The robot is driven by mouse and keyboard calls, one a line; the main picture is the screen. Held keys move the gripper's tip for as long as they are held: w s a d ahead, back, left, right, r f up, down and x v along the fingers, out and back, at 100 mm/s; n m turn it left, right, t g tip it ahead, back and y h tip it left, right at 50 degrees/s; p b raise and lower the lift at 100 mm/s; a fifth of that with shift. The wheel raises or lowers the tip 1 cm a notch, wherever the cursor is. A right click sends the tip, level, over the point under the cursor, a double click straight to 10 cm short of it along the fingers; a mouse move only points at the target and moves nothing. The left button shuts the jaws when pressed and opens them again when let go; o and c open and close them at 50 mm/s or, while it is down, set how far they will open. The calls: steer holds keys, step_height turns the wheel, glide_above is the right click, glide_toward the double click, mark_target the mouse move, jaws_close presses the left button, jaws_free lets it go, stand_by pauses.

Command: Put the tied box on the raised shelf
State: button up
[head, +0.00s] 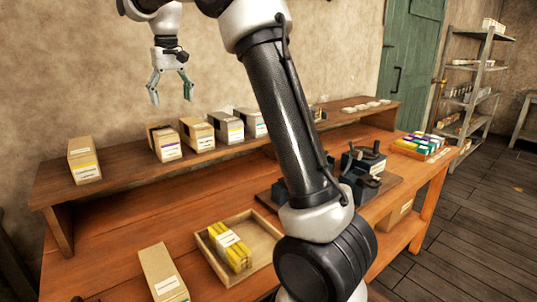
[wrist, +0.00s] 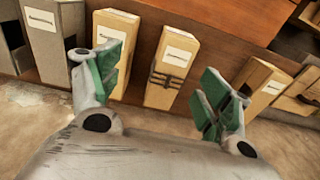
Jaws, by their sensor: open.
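The tied box (head: 165,146) is a tan carton with a dark cord round it and a white label. It stands on the raised shelf (head: 122,172) at the back of the bench, beside another tan carton (head: 197,136). In the wrist view the tied box (wrist: 172,68) shows between my fingers, its dark cord across its face. My gripper (head: 171,98) hangs above the tied box, open and empty, with green finger pads. It appears apart from the box.
Grey cartons (head: 228,128) stand to the right, and a lone tan carton (head: 84,160) to the left with a gap between. Below are a wooden tray (head: 262,262) with yellow packs, another carton (head: 163,274), and a dark press (head: 362,165) partly behind my arm.

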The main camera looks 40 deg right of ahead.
steer(key=s+d+t, duration=0.1)
steer(key=s+d, duration=0.3)
steer(key=s, duration=0.7)
steer(key=s+d+t, duration=0.1)
steer(key=s+d, duration=0.2)
steer(key=s, duration=0.8)
steer(key=s+d+f+t, duration=0.1)
steer(key=s+f, duration=0.3)
steer(key=s, duration=0.3)
steer(key=s+d+f, duration=0.2)
steer(key=s+f, duration=0.3)
steer(key=s, duration=0.3)
steer(key=shift+s+t, duration=0.25)
steer(key=shift+t, duration=0.15)
